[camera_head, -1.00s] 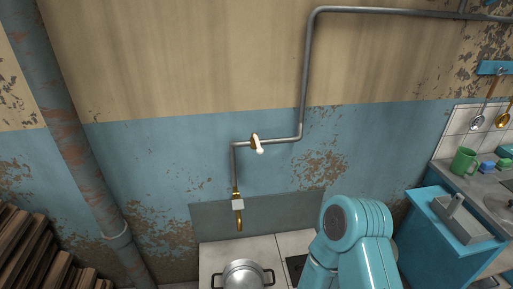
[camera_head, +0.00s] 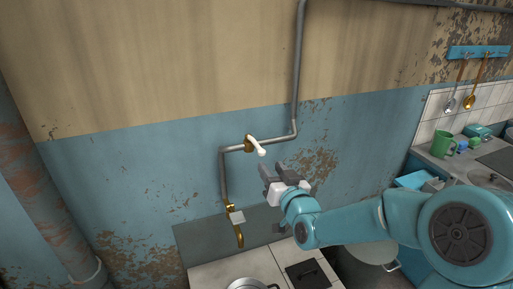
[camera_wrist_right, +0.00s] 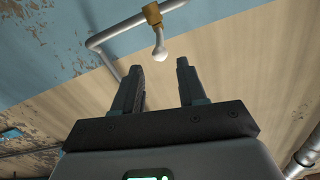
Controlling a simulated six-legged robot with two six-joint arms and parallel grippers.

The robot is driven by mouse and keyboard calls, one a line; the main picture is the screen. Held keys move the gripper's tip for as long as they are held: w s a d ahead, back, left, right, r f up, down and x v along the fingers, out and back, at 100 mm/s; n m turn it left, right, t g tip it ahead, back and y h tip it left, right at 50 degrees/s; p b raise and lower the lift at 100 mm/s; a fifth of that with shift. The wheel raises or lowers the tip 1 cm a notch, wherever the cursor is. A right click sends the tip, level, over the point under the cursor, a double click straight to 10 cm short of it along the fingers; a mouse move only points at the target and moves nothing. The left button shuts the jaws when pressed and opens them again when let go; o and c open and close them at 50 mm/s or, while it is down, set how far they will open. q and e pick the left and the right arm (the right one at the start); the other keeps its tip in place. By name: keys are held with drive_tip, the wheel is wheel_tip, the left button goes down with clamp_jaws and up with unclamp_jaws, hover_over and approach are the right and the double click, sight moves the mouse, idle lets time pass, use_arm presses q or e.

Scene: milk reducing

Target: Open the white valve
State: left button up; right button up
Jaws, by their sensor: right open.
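The white valve (camera_head: 256,146) is a white handle on a brass fitting on the grey wall pipe. It sticks out from the wall and points down to the right in the head view. In the right wrist view the white valve (camera_wrist_right: 159,48) is beyond the fingertips, near the top. My right gripper (camera_head: 273,172) is just below and right of the handle in the head view, apart from it. It also shows in the right wrist view (camera_wrist_right: 159,70), with its two dark fingers spread and nothing between them. My left gripper is not in view.
The grey pipe (camera_head: 297,70) runs down the wall to a brass spout (camera_head: 239,236) above the white counter. A metal pot (camera_head: 247,284) stands below it. A green mug (camera_head: 441,144) and hanging ladles are at the right. The wall around the valve is otherwise clear.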

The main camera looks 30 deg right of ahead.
sight(264, 153)
drive_tip(key=w, duration=0.1)
drive_tip(key=w+d+r+p, duration=0.1)
drive_tip(key=w, duration=0.1)
drive_tip(key=w+p, duration=0.1)
drive_tip(key=shift+w+d+r, duration=0.15)
drive_tip(key=shift+w+d, duration=0.05)
drive_tip(key=shift+w, duration=0.05)
drive_tip(key=x, duration=0.2)
drive_tip(key=f+p+x, duration=0.1)
drive_tip(key=x, duration=0.2)
drive_tip(key=shift+w, duration=0.15)
drive_tip(key=shift+r, duration=0.25)
drive_tip(key=shift+w+f, duration=0.3)
drive_tip(key=shift+w, duration=0.15)
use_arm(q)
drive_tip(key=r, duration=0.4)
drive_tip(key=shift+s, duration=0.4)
use_arm(e)
drive_tip(key=shift+s+r, duration=0.15)
drive_tip(key=shift+s, duration=0.05)
clamp_jaws()
